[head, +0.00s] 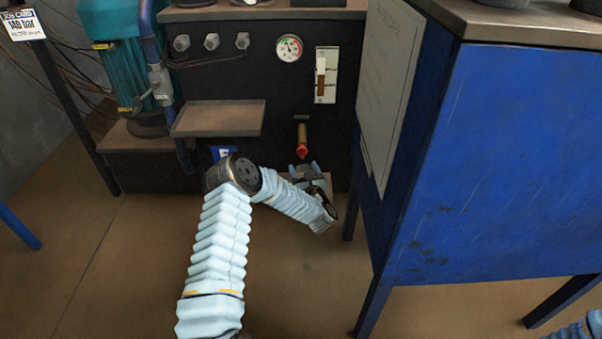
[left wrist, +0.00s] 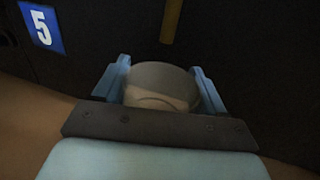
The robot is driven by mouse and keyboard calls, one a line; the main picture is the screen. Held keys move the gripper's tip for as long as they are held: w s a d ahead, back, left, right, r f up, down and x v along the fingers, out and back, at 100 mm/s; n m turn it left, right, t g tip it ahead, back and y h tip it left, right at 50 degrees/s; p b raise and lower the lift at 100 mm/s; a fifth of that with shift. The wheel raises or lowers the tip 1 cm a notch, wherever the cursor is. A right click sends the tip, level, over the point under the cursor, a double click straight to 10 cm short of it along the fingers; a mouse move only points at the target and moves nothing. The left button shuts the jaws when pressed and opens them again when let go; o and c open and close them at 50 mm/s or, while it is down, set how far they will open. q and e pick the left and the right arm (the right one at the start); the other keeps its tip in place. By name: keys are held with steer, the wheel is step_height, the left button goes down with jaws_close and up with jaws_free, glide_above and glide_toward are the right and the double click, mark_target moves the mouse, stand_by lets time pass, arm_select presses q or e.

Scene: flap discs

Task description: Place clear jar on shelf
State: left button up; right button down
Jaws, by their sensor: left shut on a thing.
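My left gripper (head: 304,170) is low in front of the dark machine in the head view. In the left wrist view its two light blue fingers (left wrist: 160,82) are shut on a round, greyish, translucent-looking jar (left wrist: 160,86). The jar sits between the fingers, its lower part hidden by the gripper's dark bar. In the head view I cannot make the jar out clearly. A small brown metal shelf (head: 218,118) juts from the machine, up and left of the gripper, and looks empty. My right gripper is out of view; only a bit of my right arm shows at bottom right.
The dark machine panel carries a round gauge (head: 288,48), a level glass (head: 326,75) and a red-handled valve (head: 302,142) just above the gripper. A blue cabinet (head: 490,165) stands close on the right. A teal motor (head: 128,60) is at left. The floor in front is open.

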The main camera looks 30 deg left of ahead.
arm_select(q)
steer(key=x, duration=0.4)
steer(key=f, duration=0.1)
steer(key=f+b, duration=0.1)
steer(key=f, duration=0.1)
steer(key=shift+w+a+f+b, duration=0.25)
steer(key=shift+f+b, duration=0.05)
steer(key=shift+r, duration=0.1)
steer(key=o, duration=1)
steer(key=shift+o, duration=0.2)
steer(key=shift+s+d, duration=0.1)
steer(key=p+v, duration=0.2)
steer(key=v, duration=0.9)
steer(key=shift+s+d, duration=0.3)
steer(key=shift+s, duration=0.05)
